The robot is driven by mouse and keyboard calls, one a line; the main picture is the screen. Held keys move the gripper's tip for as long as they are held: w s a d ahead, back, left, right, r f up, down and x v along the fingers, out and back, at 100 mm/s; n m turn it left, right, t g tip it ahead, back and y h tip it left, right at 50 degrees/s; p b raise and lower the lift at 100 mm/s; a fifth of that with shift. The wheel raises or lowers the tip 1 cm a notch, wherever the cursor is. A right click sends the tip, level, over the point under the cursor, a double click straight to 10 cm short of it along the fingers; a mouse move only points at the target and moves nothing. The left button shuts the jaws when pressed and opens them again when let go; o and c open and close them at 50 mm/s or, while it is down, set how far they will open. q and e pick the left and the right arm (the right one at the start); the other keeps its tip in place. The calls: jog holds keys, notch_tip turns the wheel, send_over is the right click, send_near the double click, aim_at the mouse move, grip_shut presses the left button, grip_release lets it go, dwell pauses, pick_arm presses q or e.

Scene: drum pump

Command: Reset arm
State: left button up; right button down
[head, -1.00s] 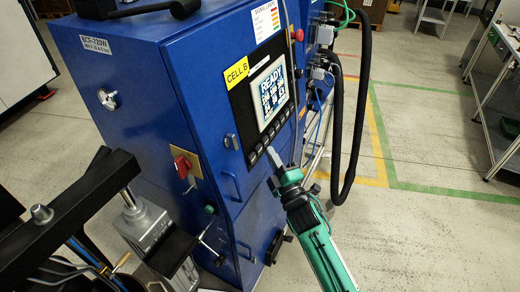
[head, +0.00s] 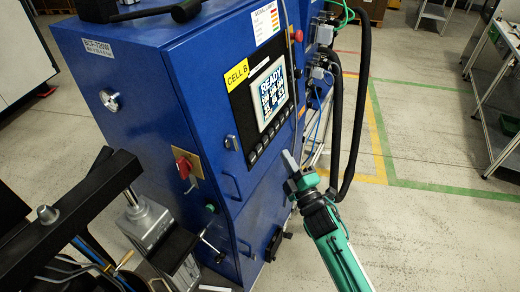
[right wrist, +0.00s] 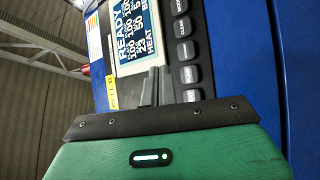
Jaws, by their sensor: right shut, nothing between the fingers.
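My right gripper (head: 288,160) is shut and empty in the head view, with its fingertips pointing up toward the blue cabinet (head: 125,140). It is in front of the cabinet, below and right of the control panel's button row, and looks apart from it. In the right wrist view the shut fingers (right wrist: 155,87) show in front of the panel. The screen (head: 270,92) reads READY; it also shows in the right wrist view (right wrist: 132,32). The buttons (right wrist: 186,50) run down beside it there. My left gripper is not in view.
A red switch (head: 184,168) sits on the cabinet's front. A thick black hose (head: 360,110) hangs right of the cabinet. A metal fixture (head: 150,222) stands at the lower left. A workbench (head: 500,90) is at the right edge. The floor (head: 440,235) at lower right is clear.

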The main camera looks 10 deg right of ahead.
jog(key=s+d+f+m+g+h, duration=0.1)
jog(key=d+f+m+g+h, duration=0.15)
jog(key=f, duration=0.95)
jog(key=s+d+f+m+g+h, duration=0.1)
jog(key=s+f+m+g, duration=0.15)
jog(key=f, duration=1.05)
jog(key=s+d+f+m+g+h, duration=0.1)
jog(key=s+f+m+g, duration=0.15)
jog(key=f, duration=0.35)
jog(key=s+d+f+m+g, duration=0.1)
jog(key=s+f, duration=0.3)
jog(key=f, duration=0.3)
jog(key=s+d+f+m+g+h, duration=0.1)
jog(key=s+f, duration=0.2)
jog(key=f, duration=0.3)
jog(key=s+d+f+m+g+b, duration=0.1)
jog(key=s+f+m+g, duration=0.1)
jog(key=s+f, duration=0.6)
jog(key=s+d+f+m+g, duration=0.25)
jog(key=s+f, duration=0.35)
jog(key=s, duration=0.3)
jog(key=s+d+f+m+g, duration=0.1)
jog(key=s+f, duration=0.3)
jog(key=s, duration=0.7)
jog(key=s+d+f+m+g+h, duration=0.1)
jog(key=s+f+g, duration=0.3)
jog(key=s, duration=0.7)
jog(key=shift+s+d+f+m, duration=0.2)
jog(key=shift+s+m, duration=0.15)
jog(key=shift+m, duration=0.15)
